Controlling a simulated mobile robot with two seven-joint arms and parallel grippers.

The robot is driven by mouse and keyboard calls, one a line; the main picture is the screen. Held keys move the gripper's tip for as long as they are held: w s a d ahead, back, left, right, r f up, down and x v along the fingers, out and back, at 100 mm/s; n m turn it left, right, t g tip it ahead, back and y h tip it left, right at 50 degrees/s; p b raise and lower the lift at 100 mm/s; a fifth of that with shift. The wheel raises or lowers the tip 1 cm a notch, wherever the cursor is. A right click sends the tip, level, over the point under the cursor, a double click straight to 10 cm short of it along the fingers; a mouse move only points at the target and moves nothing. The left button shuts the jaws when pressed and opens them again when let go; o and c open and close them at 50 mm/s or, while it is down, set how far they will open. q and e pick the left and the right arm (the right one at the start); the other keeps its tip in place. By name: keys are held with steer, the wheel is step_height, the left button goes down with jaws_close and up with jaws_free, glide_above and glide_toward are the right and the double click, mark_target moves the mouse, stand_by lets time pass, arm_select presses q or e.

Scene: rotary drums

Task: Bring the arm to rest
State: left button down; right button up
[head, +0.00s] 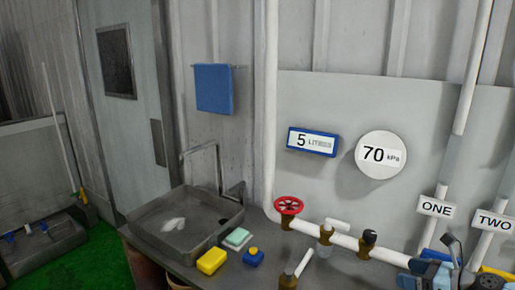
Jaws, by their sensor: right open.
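My right gripper (465,264) shows at the bottom right corner, partly cut off by the lower edge. It is open, and I see nothing held between its dark fingers. It is in front of the blue and yellow fittings (432,256) at the foot of the pipes; whether it touches them I cannot tell. My left gripper is not in view.
A white pipe with a red handwheel (289,205) and smaller valves runs along the counter (225,267). A metal sink (150,233), yellow sponge (211,261) and small blue object (253,258) stand left. Wall signs (313,142) and a gauge (381,155) hang above.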

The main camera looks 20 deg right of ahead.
steer(key=s+a+f+m+g+h, duration=0.1)
steer(key=s+a+f+m+h, duration=0.35)
steer(key=m, duration=0.95)
steer(key=s+a+f+m+g+h, duration=0.1)
steer(key=s+a+f+m+h, duration=0.35)
steer(key=m, duration=0.95)
steer(key=s+a+f+m+g+y, duration=0.15)
steer(key=s+a+m+g, duration=0.3)
steer(key=a, duration=0.45)
steer(key=s+a+m+g+y, duration=0.25)
steer(key=s+a+m, duration=0.2)
steer(key=a, duration=0.45)
arm_select(q)
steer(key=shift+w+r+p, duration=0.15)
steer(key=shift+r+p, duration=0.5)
steer(key=shift+p, duration=0.05)
arm_select(e)
steer(key=w+a+f+t+y, duration=0.1)
steer(key=w+a+f+t, duration=0.2)
steer(key=f, duration=0.3)
steer(key=w+a+f+t+y, duration=0.1)
steer(key=w+a+f+t, duration=0.2)
steer(key=f, duration=0.3)
steer(key=shift+a+f+t+y, duration=0.15)
steer(key=shift+t+y, duration=0.15)
steer(key=shift+t, duration=0.3)
